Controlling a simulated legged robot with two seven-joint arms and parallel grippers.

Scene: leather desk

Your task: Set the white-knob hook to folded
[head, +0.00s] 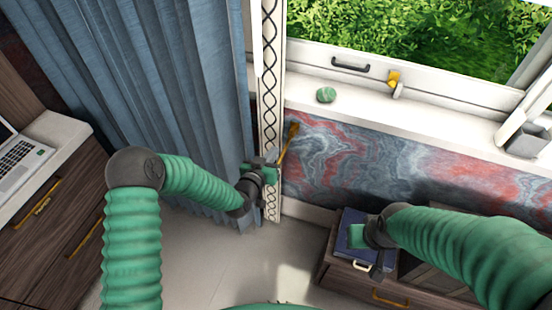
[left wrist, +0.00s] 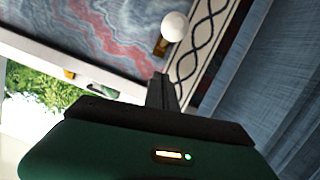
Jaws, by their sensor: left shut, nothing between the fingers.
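The white-knob hook shows in the left wrist view as a round white knob (left wrist: 174,26) with a brass part beside it, next to the patterned trim strip. In the head view a slim brass piece (head: 288,143) stands out at a slant by the strip; its white knob is not clear there, probably behind my gripper. My left gripper (head: 268,164) is at the strip, close to the brass piece. In the left wrist view its fingers (left wrist: 161,78) are shut and empty, with their tips just short of the knob. My right gripper (head: 378,262) is over a dark blue book; its fingers are unclear.
A blue curtain (head: 165,85) hangs left of the patterned strip (head: 268,70). The window sill (head: 420,118) holds a green round object (head: 326,95); a yellow-and-white latch (head: 395,84) is on the frame. The blue book (head: 347,220) lies on a low cabinet. A laptop (head: 18,155) is at left.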

